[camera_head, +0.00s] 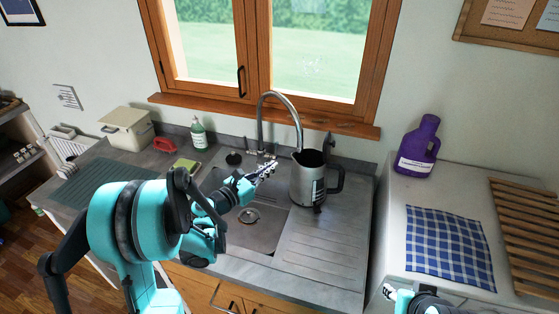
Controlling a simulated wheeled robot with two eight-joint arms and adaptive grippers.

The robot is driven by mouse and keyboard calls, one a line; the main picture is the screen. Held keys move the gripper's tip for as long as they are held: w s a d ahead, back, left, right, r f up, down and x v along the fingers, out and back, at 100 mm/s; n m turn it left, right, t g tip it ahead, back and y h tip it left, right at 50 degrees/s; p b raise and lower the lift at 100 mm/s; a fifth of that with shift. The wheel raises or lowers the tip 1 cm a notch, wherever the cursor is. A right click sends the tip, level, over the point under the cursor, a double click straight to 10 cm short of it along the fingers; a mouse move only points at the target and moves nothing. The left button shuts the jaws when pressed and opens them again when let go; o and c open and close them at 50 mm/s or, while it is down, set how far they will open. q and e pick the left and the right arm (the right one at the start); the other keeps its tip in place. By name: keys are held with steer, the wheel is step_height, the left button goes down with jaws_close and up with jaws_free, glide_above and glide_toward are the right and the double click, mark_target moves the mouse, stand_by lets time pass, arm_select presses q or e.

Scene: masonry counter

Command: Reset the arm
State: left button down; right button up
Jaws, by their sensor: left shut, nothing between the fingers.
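My left arm, teal and black, reaches from the lower left over the sink. Its gripper (265,170) is shut and empty, in front of the tap and just left of a steel pitcher. The pitcher (308,180), with a black handle, stands upright at the sink's right side by the drainboard. I cannot tell whether the gripper touches it. Part of my right arm (420,300) shows at the bottom right edge; its fingers are not clearly visible.
A curved tap (278,97) rises behind the sink (262,237). A green soap bottle (198,133), a red object (136,145) and a cream box (127,128) stand at the back left. A purple jug (418,147) and a checked cloth (450,246) are on the white surface at right. The drainboard (322,245) is clear in front.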

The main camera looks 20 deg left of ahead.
arm_select(q)
steer(key=s+d+f+m+g+y+b, duration=0.1)
steer(key=s+d+f+m+g+b, duration=0.2)
steer(key=s+m, duration=0.45)
steer(key=s+d+f+m+g+y+b, duration=0.1)
steer(key=s+d+f+m+g+y, duration=0.15)
steer(key=s+d+m, duration=0.5)
steer(key=s+a+f+m+g+y+b, duration=0.1)
steer(key=s+a+f+m+y, duration=0.1)
steer(key=s+m, duration=0.5)
steer(key=s+a+f+m+g+y+b, duration=0.2)
steer(key=s+a+f+m+y, duration=0.1)
steer(key=s+m, duration=0.3)
steer(key=shift+s+a+m, duration=0.35)
steer(key=shift+a+m, duration=0.5)
steer(key=shift+m, duration=0.35)
